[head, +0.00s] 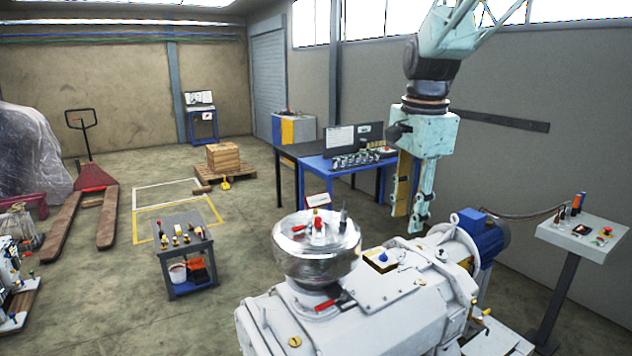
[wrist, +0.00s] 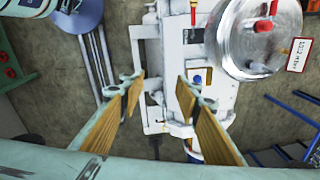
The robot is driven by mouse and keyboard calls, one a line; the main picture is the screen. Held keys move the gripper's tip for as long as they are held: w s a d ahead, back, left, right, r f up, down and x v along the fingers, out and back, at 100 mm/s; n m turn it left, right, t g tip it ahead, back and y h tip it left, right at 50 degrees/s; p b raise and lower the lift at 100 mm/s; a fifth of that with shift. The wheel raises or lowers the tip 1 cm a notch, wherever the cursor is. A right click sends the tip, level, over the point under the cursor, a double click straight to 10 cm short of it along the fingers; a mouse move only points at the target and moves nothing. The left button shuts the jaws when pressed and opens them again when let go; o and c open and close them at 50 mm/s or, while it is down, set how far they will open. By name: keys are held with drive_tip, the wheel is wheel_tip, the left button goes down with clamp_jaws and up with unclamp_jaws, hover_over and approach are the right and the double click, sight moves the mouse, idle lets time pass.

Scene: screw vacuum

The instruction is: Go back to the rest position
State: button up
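My gripper (head: 408,216) hangs pointing down above the white screw vacuum machine (head: 270,325) in the head view, towards its far right end. In the wrist view my gripper (wrist: 158,90) has its two wood-coloured finger pads spread well apart with nothing between them. The white machine (wrist: 196,85) lies below and beyond the fingers. A shiny metal drum (head: 315,265) with red fittings on top sits on the machine, left of my gripper in the head view. The drum (wrist: 230,45) is at the upper right in the wrist view.
A blue motor (head: 480,236) and a grey control stand (head: 590,238) are to the right. A blue workbench (head: 342,163) with a monitor stands behind. A small tool cart (head: 183,246), a pallet truck (head: 95,180) and a box on a pallet (head: 223,156) stand left, with open floor between.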

drive_tip(key=s+n+t+b, duration=0.1)
drive_tip(key=s+n+b, duration=0.45)
drive_tip(key=s, duration=1.55)
drive_tip(key=s+f+n+t+b, duration=0.1)
drive_tip(key=s+f+n, duration=0.3)
drive_tip(key=s, duration=0.6)
drive_tip(key=s+f+n+b, duration=0.1)
drive_tip(key=s+f+n, duration=0.2)
drive_tip(key=s, duration=0.7)
drive_tip(key=shift+f+n+t, duration=0.4)
drive_tip(key=shift+n, duration=0.45)
